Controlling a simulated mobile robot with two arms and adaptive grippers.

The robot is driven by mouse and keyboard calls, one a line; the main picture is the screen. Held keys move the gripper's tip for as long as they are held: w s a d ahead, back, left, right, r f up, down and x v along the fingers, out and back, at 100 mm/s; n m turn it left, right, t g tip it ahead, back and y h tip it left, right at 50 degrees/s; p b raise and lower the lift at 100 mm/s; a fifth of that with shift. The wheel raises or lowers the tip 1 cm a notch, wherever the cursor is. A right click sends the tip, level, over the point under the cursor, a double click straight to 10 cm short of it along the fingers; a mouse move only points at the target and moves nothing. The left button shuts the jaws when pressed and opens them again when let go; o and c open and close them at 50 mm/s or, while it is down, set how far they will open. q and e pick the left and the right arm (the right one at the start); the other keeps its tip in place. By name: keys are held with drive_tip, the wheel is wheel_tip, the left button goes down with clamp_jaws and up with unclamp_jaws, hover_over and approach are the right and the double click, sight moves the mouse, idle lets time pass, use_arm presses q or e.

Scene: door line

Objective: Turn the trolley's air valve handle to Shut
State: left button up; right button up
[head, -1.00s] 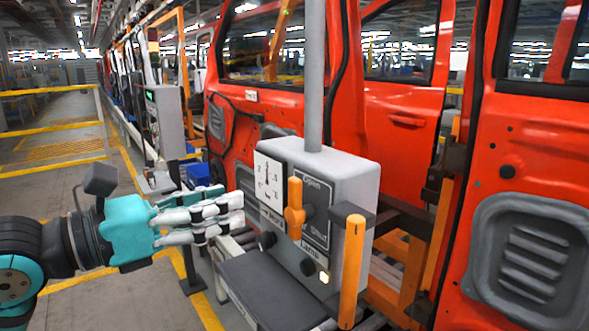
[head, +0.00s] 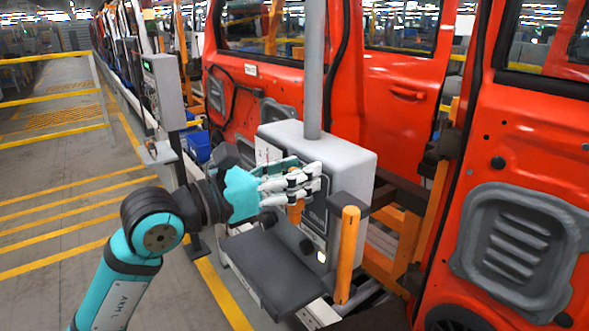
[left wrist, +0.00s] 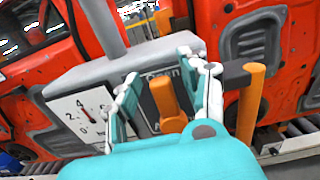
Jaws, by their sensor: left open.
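The trolley's grey valve box (head: 345,165) stands in the middle of the head view. Its orange air valve handle (head: 295,212) is mostly covered there by my left gripper (head: 305,182). In the left wrist view the handle (left wrist: 167,103) shows upright between the open fingers of the left gripper (left wrist: 165,72), apparently unclamped. The Shut label cannot be read in either current view. The dial gauge (left wrist: 82,115) is left of the fingers in the wrist view. My right gripper is not in view.
An orange upright bar (head: 348,255) on a dark bracket stands right of the valve box. A dark shelf (head: 275,270) lies below it. A grey pole (head: 313,75) rises above. Red car doors (head: 400,105) stand behind. The floor aisle at left is clear.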

use_arm(q)
clamp_jaws()
drive_tip(key=m+b, duration=0.2)
drive_tip(key=b, duration=0.1)
drive_tip(key=s+d+m+b, duration=0.1)
drive_tip(key=b, duration=0.2)
drive_tip(key=s+m+b, duration=0.1)
drive_tip(key=m+b, duration=0.1)
drive_tip(key=b, duration=0.1)
drive_tip(key=shift+d+f+m+b, duration=0.3)
drive_tip(key=shift+f+b, duration=0.1)
drive_tip(key=shift+r, duration=0.1)
unclamp_jaws()
drive_tip(key=shift+s, duration=0.1)
